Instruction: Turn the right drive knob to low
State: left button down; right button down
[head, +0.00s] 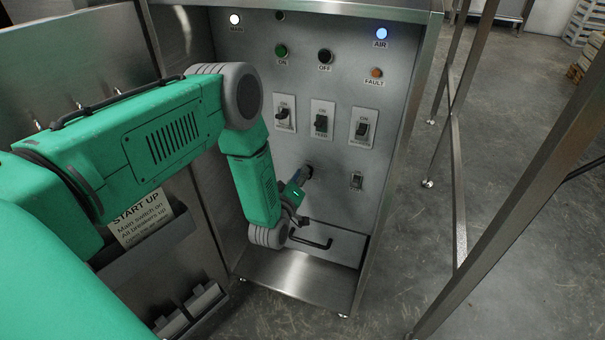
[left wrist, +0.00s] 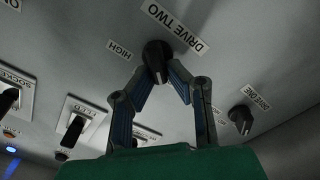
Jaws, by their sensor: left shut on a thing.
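The right drive knob (left wrist: 157,61) is black and sits under a DRIVE TWO label in the left wrist view. My left gripper (left wrist: 163,72) has its two blue-grey fingers closed on its sides. I cannot tell the exact setting. In the head view the knob (head: 306,172) is a small dark shape at the tip of my left gripper (head: 302,180), mostly hidden by it. My right gripper is not in view.
The other drive knob (left wrist: 241,119), labelled DRIVE ONE, is close to the right finger in the wrist view. Rocker switches (head: 321,120) are above the gripper in the head view. A handle (head: 312,243) is below. Open floor and metal legs are at right.

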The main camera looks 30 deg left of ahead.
pick_arm(q)
jog(key=shift+s+a, duration=0.1)
jog(key=shift+a, duration=0.2)
jog(key=c, duration=1.6)
grip_release()
jog(key=shift+o, duration=0.2)
jog(key=shift+f, duration=0.1)
jog(key=v, duration=1.2)
